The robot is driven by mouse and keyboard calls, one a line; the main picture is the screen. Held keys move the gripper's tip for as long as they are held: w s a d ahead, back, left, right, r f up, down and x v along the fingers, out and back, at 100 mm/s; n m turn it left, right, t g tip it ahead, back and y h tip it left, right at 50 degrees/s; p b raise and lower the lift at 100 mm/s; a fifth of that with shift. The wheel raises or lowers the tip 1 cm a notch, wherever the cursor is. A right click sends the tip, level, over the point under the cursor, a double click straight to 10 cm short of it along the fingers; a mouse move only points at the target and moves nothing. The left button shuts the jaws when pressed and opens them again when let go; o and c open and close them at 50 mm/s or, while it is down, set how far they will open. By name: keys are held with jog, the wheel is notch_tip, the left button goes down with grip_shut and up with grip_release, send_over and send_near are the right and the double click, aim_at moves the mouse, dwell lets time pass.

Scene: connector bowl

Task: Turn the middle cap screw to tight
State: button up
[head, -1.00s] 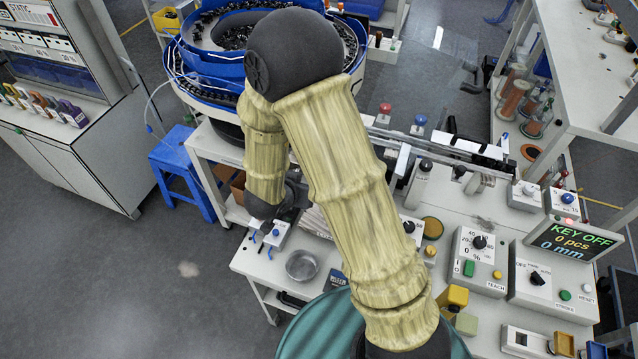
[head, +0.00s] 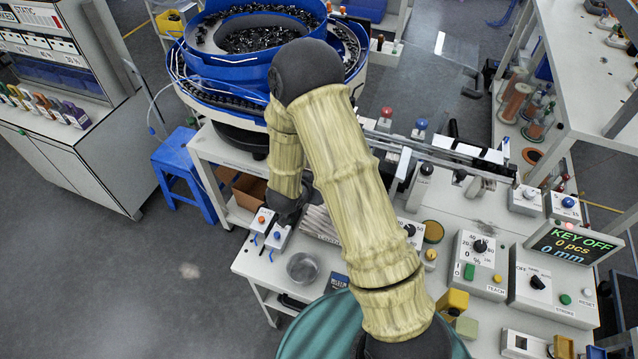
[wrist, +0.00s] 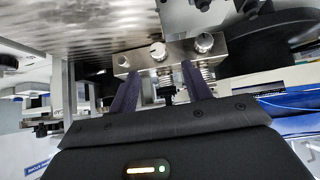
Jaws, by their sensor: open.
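In the wrist view a metal block (wrist: 180,60) carries three round silver cap screws in a slanted row. The middle cap screw (wrist: 158,51) lies between the left cap screw (wrist: 122,62) and the right cap screw (wrist: 204,42). My gripper (wrist: 160,69) is open, its two dark purple fingers pointing toward the block. The fingertips overlap the block in the picture, one on each side of the middle screw and a little below its head. I cannot tell whether they touch the block. In the head view my arm hides the gripper and screws.
A blue bowl feeder (head: 262,20) full of small black parts stands behind my arm. A metal cup (head: 302,267) sits on the white bench below my wrist. Control boxes (head: 478,262) and a display reading KEY OFF (head: 566,242) stand at the right.

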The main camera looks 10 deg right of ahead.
jog(key=p+x, duration=0.1)
jog(key=x, duration=0.7)
jog(key=shift+d, duration=0.2)
jog(key=c, duration=1)
jog(key=shift+f, duration=0.1)
jog(key=shift+w+b, duration=0.1)
jog(key=shift+b, duration=0.4)
jog(key=shift+d+f+m+t+y+b, duration=0.1)
jog(key=shift+f+m+t+y+b, duration=0.15)
jog(key=shift+y+b, duration=0.5)
jog(key=b, duration=0.3)
jog(key=m+t+y+b, duration=0.1)
jog(key=b, duration=0.2)
jog(key=shift+s+d+r+m+t, duration=0.15)
jog(key=shift+s+m+t, duration=0.05)
jog(key=shift+m+t, duration=0.05)
jog(key=shift+b, duration=0.3)
jog(key=shift+r+y, duration=0.15)
jog(key=shift+y, duration=0.1)
